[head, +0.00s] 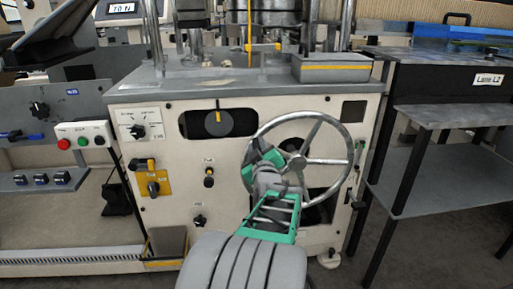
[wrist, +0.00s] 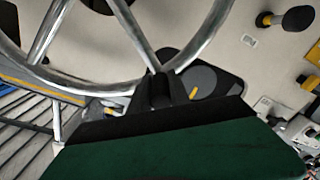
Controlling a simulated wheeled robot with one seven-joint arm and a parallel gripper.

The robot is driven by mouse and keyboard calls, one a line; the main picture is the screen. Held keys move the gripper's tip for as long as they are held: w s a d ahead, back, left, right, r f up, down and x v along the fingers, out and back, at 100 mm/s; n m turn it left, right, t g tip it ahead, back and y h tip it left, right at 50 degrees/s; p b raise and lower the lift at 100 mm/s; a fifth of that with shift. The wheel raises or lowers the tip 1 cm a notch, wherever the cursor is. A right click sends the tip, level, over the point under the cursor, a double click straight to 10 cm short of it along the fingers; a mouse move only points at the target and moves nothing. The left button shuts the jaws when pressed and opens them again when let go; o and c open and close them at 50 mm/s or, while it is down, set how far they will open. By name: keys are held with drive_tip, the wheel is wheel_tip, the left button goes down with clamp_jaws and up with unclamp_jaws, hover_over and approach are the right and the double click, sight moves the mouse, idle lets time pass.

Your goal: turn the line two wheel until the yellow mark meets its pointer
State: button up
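The silver spoked wheel (head: 345,140) stands on the front of the cream machine; its rim also shows close up in the wrist view (wrist: 95,88). A dark window to its left holds a grey disc (head: 213,126) with a yellow strip (head: 218,117) at its top. The disc (wrist: 200,80) and yellow strip (wrist: 194,92) show in the wrist view too. My green gripper (head: 262,160) is at the wheel's left side. Its dark fingertips (wrist: 160,88) are close together by a spoke and the rim; whether they grip is unclear.
A selector knob (head: 138,131), a yellow-plated knob (head: 152,188) and a black knob (head: 209,182) sit left of the wheel. A button box (head: 82,135) is farther left.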

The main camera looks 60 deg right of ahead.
drive_tip(key=o, duration=0.4)
drive_tip(key=shift+a, duration=0.1)
drive_tip(key=p+v, duration=0.1)
drive_tip(key=v, duration=0.6)
drive_tip(key=shift+s+a, duration=0.2)
drive_tip(key=shift+s, duration=0.05)
